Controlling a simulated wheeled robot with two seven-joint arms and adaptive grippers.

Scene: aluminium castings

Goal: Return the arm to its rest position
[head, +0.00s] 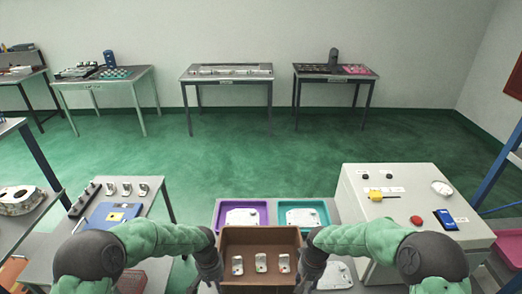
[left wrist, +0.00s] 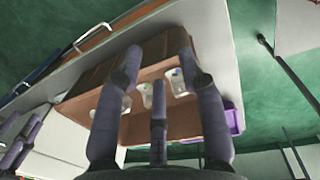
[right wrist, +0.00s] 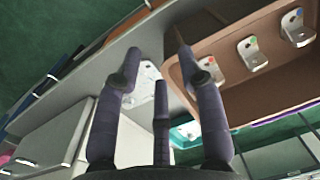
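My left gripper (head: 208,264) is at the left side of a brown open box (head: 260,236). In the left wrist view its fingers (left wrist: 160,52) are spread and empty, with the box behind them. My right gripper (head: 315,264) is at the box's right side. In the right wrist view its fingers (right wrist: 157,45) are spread and empty, with the box (right wrist: 230,40) to their right. Whether either gripper touches the box is unclear. Three small metal castings stand in the box: left (head: 238,265), middle (head: 261,262) and right (head: 284,262), with coloured dots.
Behind the box are a purple tray (head: 220,218) and a teal tray (head: 324,211), each holding a pale part. A pale plate (head: 335,274) lies right of the box. A control cabinet (head: 400,185) stands right, a side table (head: 155,205) left.

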